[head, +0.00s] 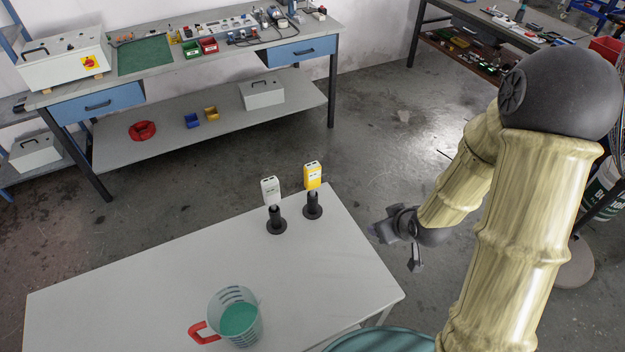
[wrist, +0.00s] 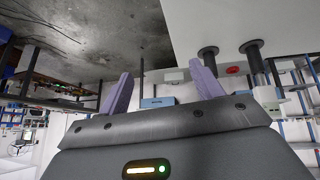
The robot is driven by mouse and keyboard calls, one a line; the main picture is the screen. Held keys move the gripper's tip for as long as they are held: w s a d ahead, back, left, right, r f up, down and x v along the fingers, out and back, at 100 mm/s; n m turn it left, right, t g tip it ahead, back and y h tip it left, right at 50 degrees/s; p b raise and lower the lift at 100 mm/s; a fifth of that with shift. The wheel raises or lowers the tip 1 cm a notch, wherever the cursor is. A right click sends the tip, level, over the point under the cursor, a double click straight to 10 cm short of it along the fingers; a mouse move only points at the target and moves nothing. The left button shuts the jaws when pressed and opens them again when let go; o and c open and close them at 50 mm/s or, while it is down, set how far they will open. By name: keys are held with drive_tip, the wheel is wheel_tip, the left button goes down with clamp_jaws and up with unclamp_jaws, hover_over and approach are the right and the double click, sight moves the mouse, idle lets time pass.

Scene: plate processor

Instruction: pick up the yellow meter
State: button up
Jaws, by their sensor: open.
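The yellow meter (head: 313,176) stands upright on a short black stand (head: 313,206) near the far right edge of the white table in the head view. My gripper (head: 394,248) is off the table's right edge, to the right of the yellow meter and apart from it. Its two fingers (wrist: 161,88) are spread with nothing between them in the wrist view. The wrist view is upside down and shows two black stands (wrist: 208,56) at its upper right; I cannot make out the yellow meter there.
A white meter (head: 270,189) on a similar stand is just left of the yellow one. A measuring jug (head: 238,318) with green liquid and a red handle stands at the table's (head: 180,265) front. A workbench (head: 215,62) is behind. The middle of the table is clear.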

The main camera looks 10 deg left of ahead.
sight(314, 181)
drive_tip(key=a+t+y+p, duration=0.1)
drive_tip(key=a+t+y, duration=0.7)
drive_tip(key=a, duration=0.3)
drive_tip(key=shift+s+a+f, duration=0.2)
drive_tip(key=shift+s+f, duration=0.15)
drive_tip(key=shift+s, duration=0.05)
drive_tip(key=b+x, duration=0.3)
drive_tip(key=x, duration=0.8)
drive_tip(key=shift+w+a+b, duration=0.25)
drive_tip(key=shift+w+b, duration=0.05)
drive_tip(key=shift+w+a, duration=0.15)
